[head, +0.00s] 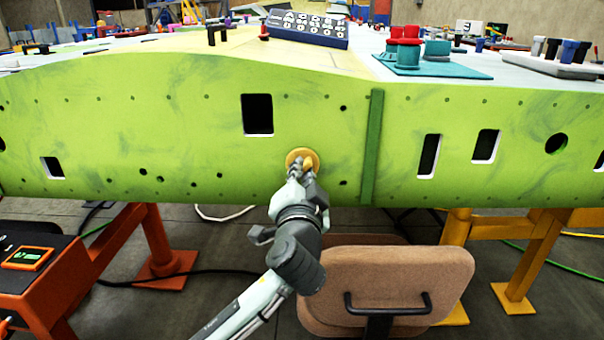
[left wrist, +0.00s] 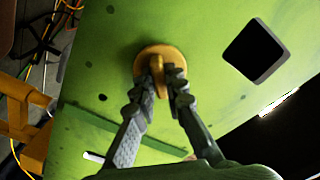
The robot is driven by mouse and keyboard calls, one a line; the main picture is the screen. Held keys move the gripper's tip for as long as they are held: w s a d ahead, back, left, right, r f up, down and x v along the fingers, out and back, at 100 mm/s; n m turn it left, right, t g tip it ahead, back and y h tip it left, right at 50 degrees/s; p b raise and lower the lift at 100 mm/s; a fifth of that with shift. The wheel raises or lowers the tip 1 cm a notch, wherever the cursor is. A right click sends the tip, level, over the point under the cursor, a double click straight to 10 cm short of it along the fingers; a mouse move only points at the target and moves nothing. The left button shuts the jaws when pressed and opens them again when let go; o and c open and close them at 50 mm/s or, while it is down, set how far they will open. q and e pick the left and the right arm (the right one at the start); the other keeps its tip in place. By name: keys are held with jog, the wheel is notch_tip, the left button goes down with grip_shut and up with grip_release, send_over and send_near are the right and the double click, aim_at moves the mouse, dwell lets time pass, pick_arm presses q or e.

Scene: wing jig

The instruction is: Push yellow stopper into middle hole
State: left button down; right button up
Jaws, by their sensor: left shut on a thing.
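The yellow stopper (head: 310,155) is a round disc with a raised grip tab. It lies against the front face of the green wing panel (head: 200,125), below and right of a square opening. My left gripper (head: 301,172) is shut on the stopper's tab, and its two fingers also show in the left wrist view (left wrist: 168,88). In that view the stopper (left wrist: 150,52) covers the panel at that spot, so the hole behind it is hidden. I cannot tell how deep it sits. My right gripper is not in view.
A brown chair (head: 385,285) stands below the panel, right of my left arm. Red and teal stoppers (head: 405,50) stand on a teal plate on top. Orange trestles (head: 155,240) support the jig. The panel has other openings.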

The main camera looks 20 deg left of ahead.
pick_arm(q)
jog(key=shift+w, duration=0.15)
jog(key=c, duration=1.5)
grip_release()
jog(key=v, duration=1.2)
